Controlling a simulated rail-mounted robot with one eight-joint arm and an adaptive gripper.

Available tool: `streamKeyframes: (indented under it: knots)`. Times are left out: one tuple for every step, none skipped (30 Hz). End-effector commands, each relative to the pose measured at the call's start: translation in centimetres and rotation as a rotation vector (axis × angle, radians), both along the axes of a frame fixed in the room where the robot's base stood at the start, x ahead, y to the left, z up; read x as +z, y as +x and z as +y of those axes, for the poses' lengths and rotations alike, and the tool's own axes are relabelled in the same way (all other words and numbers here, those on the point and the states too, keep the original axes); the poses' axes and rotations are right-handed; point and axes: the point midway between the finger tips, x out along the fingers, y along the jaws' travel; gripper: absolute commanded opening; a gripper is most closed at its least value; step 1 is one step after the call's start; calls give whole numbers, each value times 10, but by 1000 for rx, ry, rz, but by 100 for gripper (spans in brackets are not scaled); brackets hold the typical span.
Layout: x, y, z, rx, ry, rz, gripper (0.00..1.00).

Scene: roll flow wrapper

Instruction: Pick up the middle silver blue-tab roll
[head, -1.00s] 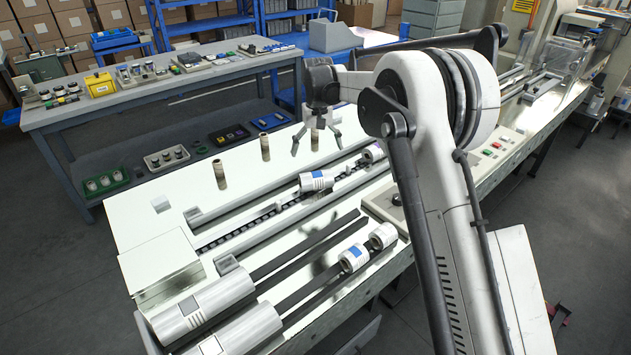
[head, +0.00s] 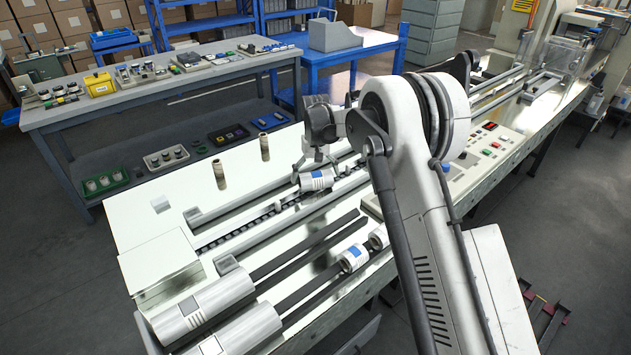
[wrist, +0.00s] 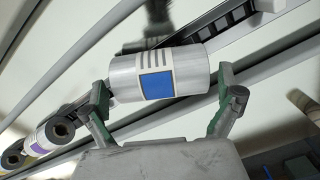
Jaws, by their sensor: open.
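A silver roll (head: 317,181) with a blue tab lies on the chain track of the machine bed. In the wrist view the silver roll (wrist: 165,70) fills the middle, its blue square and dark stripes facing the camera. My gripper (head: 318,168) is right at this roll. In the wrist view my gripper (wrist: 162,90) is open, with one green-grey finger near each end of the roll. I cannot tell whether the fingers touch it.
In the wrist view, a purple-tab roll (wrist: 55,134) lies left of my fingers. Another blue-tab roll (head: 353,258) sits on the front rails. Brown tubes (head: 220,174) stand upright on the bed. A control panel (head: 485,145) is at the right.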

Motion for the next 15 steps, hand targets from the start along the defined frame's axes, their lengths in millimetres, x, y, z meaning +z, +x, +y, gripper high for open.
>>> streamKeyframes:
  knots:
    - [0,0,0,0,0,0,100]
    - [0,0,0,0,0,0,100]
    - [0,0,0,0,0,0,100]
    - [0,0,0,0,0,0,99]
    - [0,0,0,0,0,0,95]
    - [0,0,0,0,0,0,89]
    - [0,0,0,0,0,0,85]
    - [0,0,0,0,0,0,81]
    - [0,0,0,0,0,0,76]
    - [0,0,0,0,0,0,72]
    - [0,0,0,0,0,0,68]
    - [0,0,0,0,0,0,63]
    - [0,0,0,0,0,0,59]
    - [1,0,0,0,0,0,55]
    - [1,0,0,0,0,0,49]
